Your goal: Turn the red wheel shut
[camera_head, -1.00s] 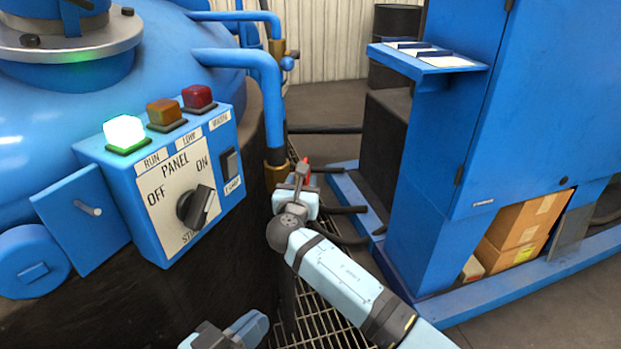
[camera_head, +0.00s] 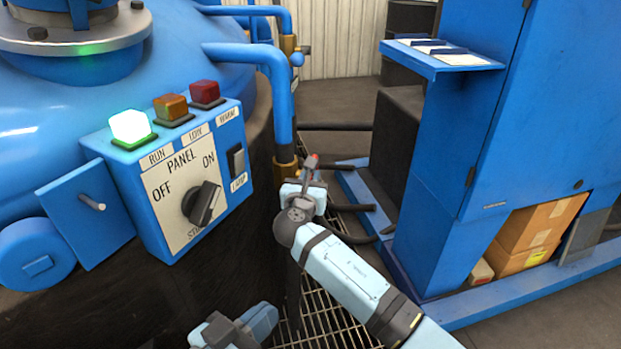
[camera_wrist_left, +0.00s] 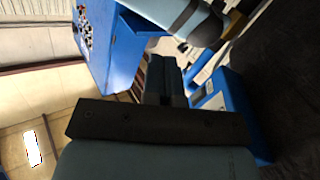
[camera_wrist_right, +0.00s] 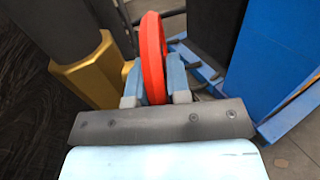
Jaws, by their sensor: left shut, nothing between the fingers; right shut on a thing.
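The red wheel (camera_wrist_right: 152,55) shows edge-on in the right wrist view, upright beside the brass valve body (camera_wrist_right: 88,72). My right gripper (camera_wrist_right: 154,88) is shut on its rim, one finger on each side. In the head view only a small red bit of the wheel (camera_head: 312,160) shows; my right gripper (camera_head: 305,182) and wrist hide the rest. My left gripper (camera_wrist_left: 162,75) is shut and empty in the left wrist view. In the head view only part of my left arm shows at the bottom edge, low and left of my right arm.
The control panel (camera_head: 170,195) with a black knob and a lit green lamp (camera_head: 130,127) stands on the left by the blue tank. A blue cabinet (camera_head: 520,110) stands on the right. Blue pipes (camera_head: 280,100) run down behind my right gripper. Grating (camera_head: 325,318) covers the floor between.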

